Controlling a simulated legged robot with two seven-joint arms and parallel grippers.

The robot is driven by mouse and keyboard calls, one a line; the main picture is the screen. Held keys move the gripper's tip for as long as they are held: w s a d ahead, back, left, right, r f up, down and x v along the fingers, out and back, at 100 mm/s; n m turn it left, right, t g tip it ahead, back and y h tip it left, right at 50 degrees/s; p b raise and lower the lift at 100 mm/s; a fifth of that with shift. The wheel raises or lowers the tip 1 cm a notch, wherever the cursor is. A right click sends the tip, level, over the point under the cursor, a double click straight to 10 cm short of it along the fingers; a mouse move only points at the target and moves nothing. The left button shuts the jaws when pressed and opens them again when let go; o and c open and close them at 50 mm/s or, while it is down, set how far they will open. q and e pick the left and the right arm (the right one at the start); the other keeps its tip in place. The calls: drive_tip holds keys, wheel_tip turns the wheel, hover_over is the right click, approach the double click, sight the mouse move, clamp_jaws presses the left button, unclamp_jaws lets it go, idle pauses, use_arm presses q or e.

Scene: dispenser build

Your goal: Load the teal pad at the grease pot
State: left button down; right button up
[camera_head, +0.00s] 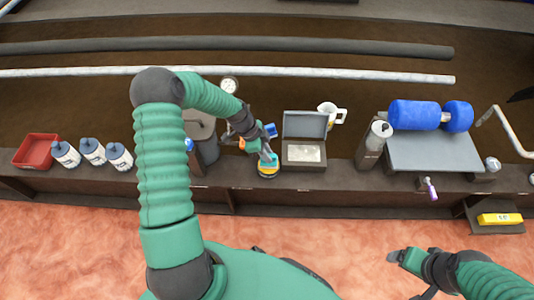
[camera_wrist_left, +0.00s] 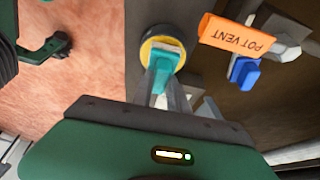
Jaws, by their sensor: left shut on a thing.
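My left gripper (camera_head: 266,155) points down at the bench's front edge, shut on the teal pad (camera_wrist_left: 162,70). In the left wrist view the pad is between the fingertips, its far end over a round yellow-rimmed pot (camera_wrist_left: 150,47). This looks like the grease pot; in the head view the pot (camera_head: 268,174) shows yellow and blue bands under the gripper. Whether the pad touches the grease inside cannot be told. My right gripper (camera_head: 397,256) is low at the right, away from the bench; its jaws are too small to read.
An orange POT VENT tag (camera_wrist_left: 236,33) and a blue knob (camera_wrist_left: 244,71) are close beside the pot. Several white bottles (camera_head: 93,151) and a red tray (camera_head: 35,150) are left.

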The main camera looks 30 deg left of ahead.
use_arm(q)
drive_tip(key=shift+f, duration=0.45)
idle(1.5)
drive_tip(key=shift+r, duration=0.1)
wheel_tip(320, 180, up, 7)
drive_tip(key=p, duration=0.6)
drive_tip(key=shift+p, duration=0.4)
